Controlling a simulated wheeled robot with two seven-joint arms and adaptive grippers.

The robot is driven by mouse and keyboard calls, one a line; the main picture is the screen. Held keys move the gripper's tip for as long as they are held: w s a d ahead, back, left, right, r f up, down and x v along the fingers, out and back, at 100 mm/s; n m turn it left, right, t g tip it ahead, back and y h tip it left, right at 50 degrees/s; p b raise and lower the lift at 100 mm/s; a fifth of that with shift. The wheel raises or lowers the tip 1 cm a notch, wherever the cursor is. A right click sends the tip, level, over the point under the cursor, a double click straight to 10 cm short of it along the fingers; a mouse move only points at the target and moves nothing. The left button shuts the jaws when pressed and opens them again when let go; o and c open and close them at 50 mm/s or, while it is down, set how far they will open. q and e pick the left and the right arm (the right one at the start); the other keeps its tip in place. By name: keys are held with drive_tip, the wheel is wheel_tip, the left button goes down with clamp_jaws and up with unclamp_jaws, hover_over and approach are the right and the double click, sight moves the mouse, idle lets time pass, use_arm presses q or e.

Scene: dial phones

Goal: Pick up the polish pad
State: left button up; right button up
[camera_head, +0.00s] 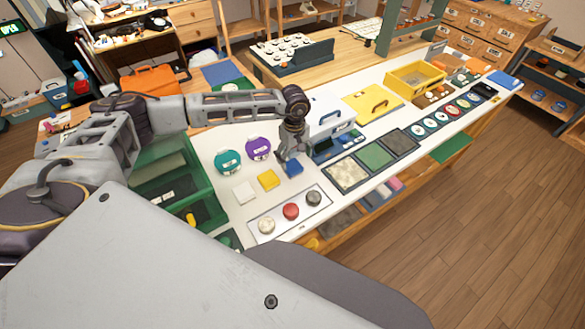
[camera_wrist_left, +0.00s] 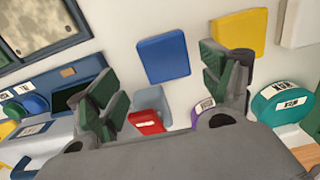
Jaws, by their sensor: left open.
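Three small square pads lie in a row on the white tabletop: a white pad (camera_head: 245,192), a yellow pad (camera_head: 268,180) and a blue pad (camera_head: 293,169). No label shows which is the polish pad. My left gripper (camera_head: 289,152) is just above the blue pad and partly covers it in the head view. In the left wrist view the gripper (camera_wrist_left: 160,78) is open and empty. The blue pad (camera_wrist_left: 164,57) lies ahead of its fingers, apart from them. The yellow pad (camera_wrist_left: 240,32) and white pad (camera_wrist_left: 298,22) are to the right. My right gripper is not in view.
A purple round container (camera_head: 258,148) and a teal one (camera_head: 228,161) are beside the pads. A tray of three round knobs (camera_head: 267,226) lies in front. Framed sample panels (camera_head: 374,156) and a grey-white case (camera_head: 330,116) are to the right. A green crate (camera_head: 200,180) is left.

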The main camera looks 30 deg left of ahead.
sight(293, 166)
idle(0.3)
use_arm(q)
drive_tip(key=shift+s+f, duration=0.2)
drive_tip(key=shift+f, duration=0.4)
drive_tip(key=f, duration=0.1)
drive_tip(key=p, duration=0.1)
drive_tip(key=f, duration=0.1)
drive_tip(key=shift+s+f, duration=0.25)
drive_tip(key=shift+f, duration=0.75)
drive_tip(key=c, duration=1.1)
drive_tip(key=shift+r, duration=0.2)
wheel_tip(293, 166, up, 10)
drive_tip(key=shift+f+b, duration=0.15)
drive_tip(key=shift+b, duration=0.45)
